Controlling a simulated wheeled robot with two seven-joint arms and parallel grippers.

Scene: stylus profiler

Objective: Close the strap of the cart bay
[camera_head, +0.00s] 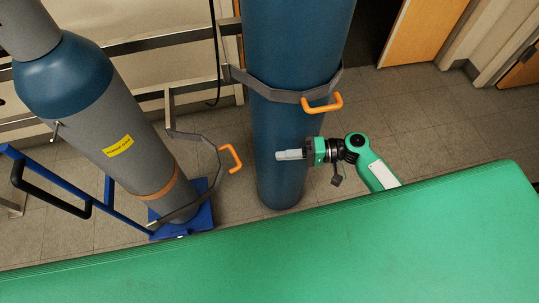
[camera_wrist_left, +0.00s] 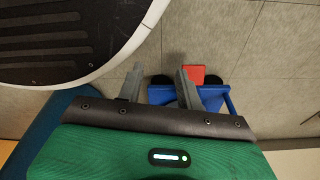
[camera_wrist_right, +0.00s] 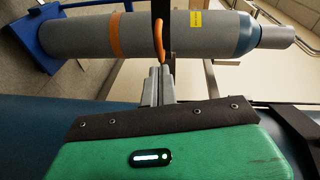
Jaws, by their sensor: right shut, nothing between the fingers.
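The cart bay's dark strap (camera_head: 221,177) has an orange handle (camera_head: 231,158). It runs from the wall rack in a bent arc to the right of the grey cylinder (camera_head: 134,148), with a gap between, and its lower end shows near the cart base. My right gripper (camera_head: 290,154) is shut and empty, right of the handle and in front of the blue cylinder. In the right wrist view its fingertips (camera_wrist_right: 160,70) point at the orange handle (camera_wrist_right: 159,38), just below it; contact cannot be told. My left gripper (camera_wrist_left: 158,78) is open and empty, seen only in its wrist view.
The blue cart (camera_head: 182,221) carries the grey cylinder; its black grip (camera_head: 50,194) sticks out left. The blue cylinder (camera_head: 290,45) stands right, with its own strap (camera_head: 270,92) and orange handle (camera_head: 322,104) across its front. A green surface (camera_head: 300,240) fills the foreground.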

